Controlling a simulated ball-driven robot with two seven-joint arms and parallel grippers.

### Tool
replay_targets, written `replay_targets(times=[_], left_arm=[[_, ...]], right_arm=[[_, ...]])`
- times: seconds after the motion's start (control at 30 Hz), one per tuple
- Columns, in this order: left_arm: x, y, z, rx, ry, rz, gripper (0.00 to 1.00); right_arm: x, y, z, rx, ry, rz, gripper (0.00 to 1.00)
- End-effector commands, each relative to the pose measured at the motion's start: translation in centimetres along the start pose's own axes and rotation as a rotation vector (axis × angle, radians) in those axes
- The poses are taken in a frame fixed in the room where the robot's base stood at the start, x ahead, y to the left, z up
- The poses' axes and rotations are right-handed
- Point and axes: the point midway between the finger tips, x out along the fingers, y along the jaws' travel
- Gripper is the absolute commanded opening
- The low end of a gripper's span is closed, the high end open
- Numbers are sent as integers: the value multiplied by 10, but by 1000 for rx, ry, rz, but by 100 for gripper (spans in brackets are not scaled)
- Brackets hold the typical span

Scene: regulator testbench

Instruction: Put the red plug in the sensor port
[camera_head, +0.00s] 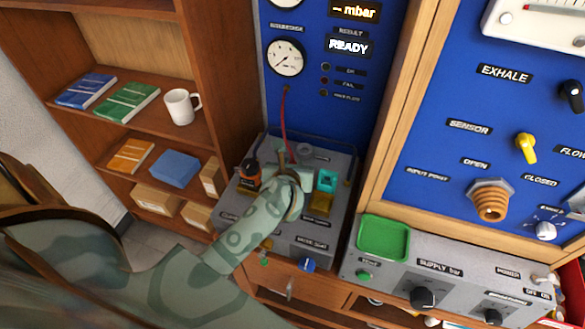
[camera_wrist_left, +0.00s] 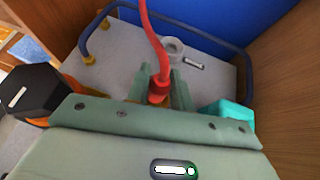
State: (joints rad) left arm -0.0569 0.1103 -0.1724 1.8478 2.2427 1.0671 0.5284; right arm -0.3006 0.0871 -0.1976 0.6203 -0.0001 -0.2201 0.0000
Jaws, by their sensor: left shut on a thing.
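My left gripper (camera_head: 291,167) is over the grey bench unit below the blue gauge panel. In the left wrist view its fingers (camera_wrist_left: 160,88) are shut on the red plug (camera_wrist_left: 158,90), whose red cable (camera_wrist_left: 152,35) rises from it. In the head view the cable (camera_head: 283,115) runs up to the gauge panel, and my gripper hides the plug. A grey ring (camera_wrist_left: 172,48) lies on the unit's top just beyond the fingers; I cannot tell whether it is the sensor port. A SENSOR label (camera_head: 468,127) is on the right blue panel. My right gripper is not in view.
A black and orange thing (camera_head: 249,176) stands left of the gripper, a cyan block (camera_head: 327,180) right of it. A thin blue rail (camera_wrist_left: 215,33) borders the unit's back. A wooden post (camera_head: 395,110) separates the panels. A green tray (camera_head: 384,222) sits at right.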

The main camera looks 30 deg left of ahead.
Motion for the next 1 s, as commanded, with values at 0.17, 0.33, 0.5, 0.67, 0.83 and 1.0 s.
replay_targets(times=[0.17,0.33,0.5,0.67,0.83,1.0], left_arm=[[6,0,-11,0,-3,0,0],[6,0,-10,0,-3,0,0],[8,0,-14,0,-2,0,28],[7,0,-13,0,-2,0,44],[7,0,-13,0,-2,0,44],[-8,0,-10,-1,-1,-2,44]], right_arm=[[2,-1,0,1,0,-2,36],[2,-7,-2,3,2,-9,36],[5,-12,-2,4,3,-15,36],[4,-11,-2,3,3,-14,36],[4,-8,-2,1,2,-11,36],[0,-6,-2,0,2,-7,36]])
